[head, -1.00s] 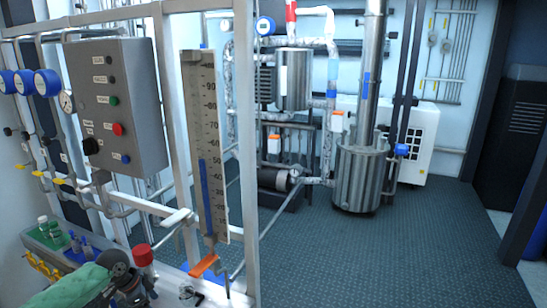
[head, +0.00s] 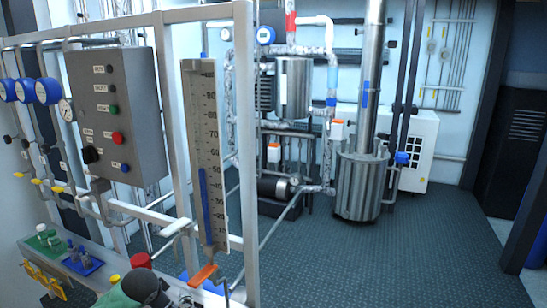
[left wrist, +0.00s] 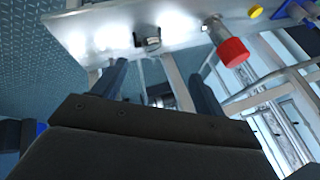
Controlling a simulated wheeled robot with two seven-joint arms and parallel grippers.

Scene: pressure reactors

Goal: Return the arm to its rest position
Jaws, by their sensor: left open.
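A red cap (head: 141,260) also shows in the head view just behind my arm. My right arm is not in view.
The metal frame carries a grey control box (head: 118,110), a level gauge (head: 207,155) and an orange valve handle (head: 203,275) close to my arm. A bench shelf (head: 28,247) holds small green and blue items. Open floor (head: 400,255) lies to the right.

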